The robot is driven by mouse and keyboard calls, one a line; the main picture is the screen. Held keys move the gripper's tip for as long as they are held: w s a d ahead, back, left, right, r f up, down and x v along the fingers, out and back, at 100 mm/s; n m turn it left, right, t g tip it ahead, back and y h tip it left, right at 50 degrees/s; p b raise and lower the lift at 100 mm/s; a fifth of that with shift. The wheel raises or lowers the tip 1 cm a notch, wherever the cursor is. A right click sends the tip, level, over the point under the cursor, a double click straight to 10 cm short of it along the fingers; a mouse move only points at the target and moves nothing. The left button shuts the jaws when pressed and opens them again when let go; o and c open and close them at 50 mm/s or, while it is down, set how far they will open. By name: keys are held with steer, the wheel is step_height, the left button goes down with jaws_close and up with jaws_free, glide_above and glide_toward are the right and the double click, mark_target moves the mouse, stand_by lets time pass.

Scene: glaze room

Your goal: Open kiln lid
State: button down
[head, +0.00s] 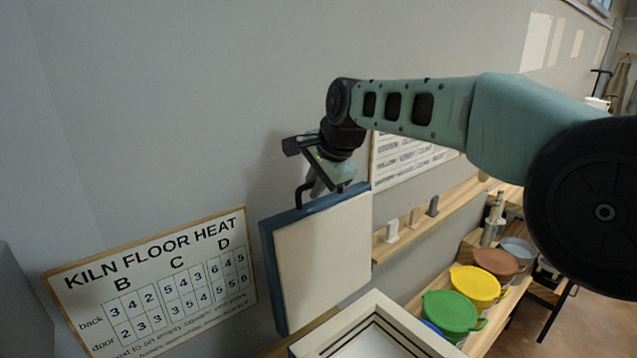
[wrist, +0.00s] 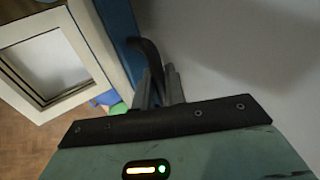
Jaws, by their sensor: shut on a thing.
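The kiln lid (head: 326,262) has a cream inner face and a blue edge. In the head view it stands steeply up on edge near the wall. The kiln body (head: 312,347) sits below it with its square top opening uncovered; the opening also shows in the wrist view (wrist: 48,65). A dark bent handle (head: 300,194) is on the lid's blue side. My gripper (head: 316,188) is shut on this handle, and the wrist view shows the fingers (wrist: 158,88) around the handle (wrist: 152,56). The exact contact is partly hidden in the head view.
A kiln heat chart (head: 160,285) stands against the wall at left. A wooden shelf (head: 440,217) with small samples runs along the wall. Green (head: 450,312) and yellow (head: 477,287) tubs and other containers stand right of the kiln. My arm reaches across from the right.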

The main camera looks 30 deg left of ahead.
steer(key=shift+w, duration=0.1)
stand_by(0.3)
steer(key=c, duration=1.5)
jaws_free()
steer(key=shift+c, duration=0.2)
steer(key=b+v, duration=0.5)
steer(key=v, duration=1.2)
steer(key=shift+r+b, duration=0.15)
steer(key=shift+b, duration=0.25)
